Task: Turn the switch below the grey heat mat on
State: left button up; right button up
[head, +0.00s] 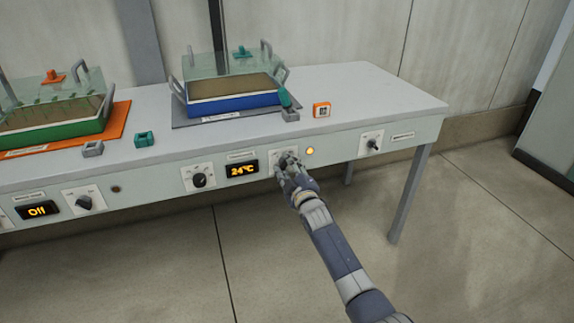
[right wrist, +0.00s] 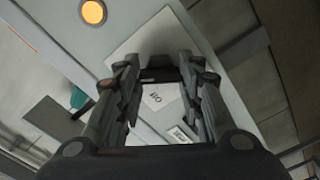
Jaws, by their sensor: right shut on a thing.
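The grey heat mat (head: 180,120) lies on the bench under a blue tray with a clear lid. On the bench front below it, my right gripper (head: 287,161) is shut at a white switch plate (head: 275,156) and hides the switch itself. In the right wrist view, the fingers of my right gripper (right wrist: 165,98) point at the pale plate (right wrist: 160,35); the switch between them is not clearly seen. The indicator lamp (head: 310,151) beside the plate glows amber, also in the right wrist view (right wrist: 93,12). The display (head: 242,169) reads 24°C. My left gripper is not in view.
A dial (head: 200,180) sits left of the display. Another switch (head: 373,144) is farther right. At left, an orange mat (head: 119,124) bears a green tray; its display (head: 37,210) reads Off and its lamp (head: 116,189) is dark. The floor in front is clear.

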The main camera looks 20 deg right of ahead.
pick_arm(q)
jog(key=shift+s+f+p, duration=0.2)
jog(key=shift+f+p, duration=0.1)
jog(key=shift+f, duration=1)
pick_arm(e)
jog(key=shift+m, duration=1.1)
jog(key=o, duration=1.1)
jog(key=shift+c, duration=0.2)
jog(key=s, duration=1.2)
jog(key=shift+d, duration=0.25)
